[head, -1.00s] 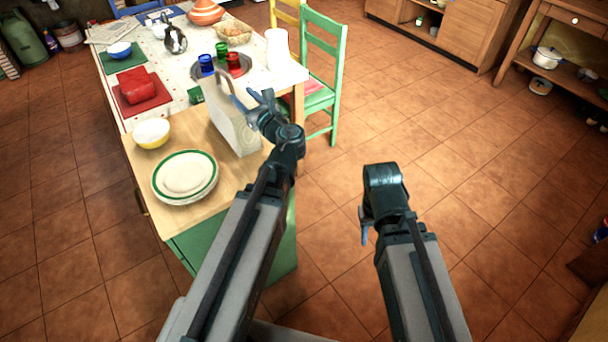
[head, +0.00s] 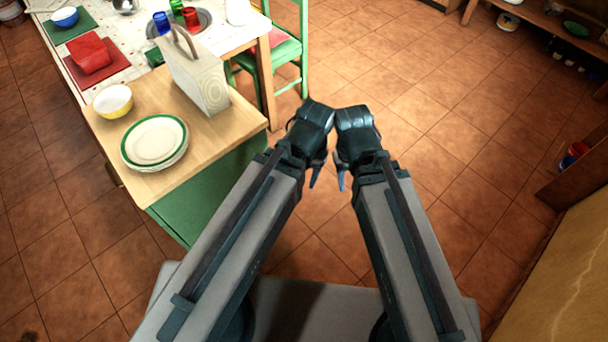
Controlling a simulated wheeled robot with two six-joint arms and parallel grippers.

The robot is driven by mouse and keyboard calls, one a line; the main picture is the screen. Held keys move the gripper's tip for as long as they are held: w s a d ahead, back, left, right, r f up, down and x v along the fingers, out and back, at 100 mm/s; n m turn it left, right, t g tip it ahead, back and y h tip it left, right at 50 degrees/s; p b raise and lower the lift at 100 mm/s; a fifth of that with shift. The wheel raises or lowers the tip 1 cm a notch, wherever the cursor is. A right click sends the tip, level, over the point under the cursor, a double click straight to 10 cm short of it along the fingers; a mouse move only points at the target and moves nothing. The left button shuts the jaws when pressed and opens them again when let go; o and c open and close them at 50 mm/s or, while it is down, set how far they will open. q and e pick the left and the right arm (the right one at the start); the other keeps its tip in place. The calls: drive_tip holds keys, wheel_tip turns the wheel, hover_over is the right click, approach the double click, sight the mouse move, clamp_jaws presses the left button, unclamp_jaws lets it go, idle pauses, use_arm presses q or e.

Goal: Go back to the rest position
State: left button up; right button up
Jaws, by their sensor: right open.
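My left gripper (head: 316,178) and my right gripper (head: 341,180) hang close together in the middle of the head view, over the tiled floor to the right of the green counter (head: 205,198). Both arms reach forward and the grippers point down. Only a little of the blue fingertips shows on each, and the wrists hide the rest. The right gripper is open and I see nothing in it. Nothing shows in the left gripper, but its jaws are mostly hidden. Both are clear of the counter.
The counter holds a stack of plates (head: 154,142), a yellow and white bowl (head: 113,101) and a pale box with a handle (head: 198,85). A white table with dishes adjoins it, with a green chair (head: 289,55) beside it. Open tiled floor (head: 450,150) lies to the right.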

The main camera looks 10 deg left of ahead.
wheel_tip(320, 180, up, 6)
drive_tip(key=p, duration=0.6)
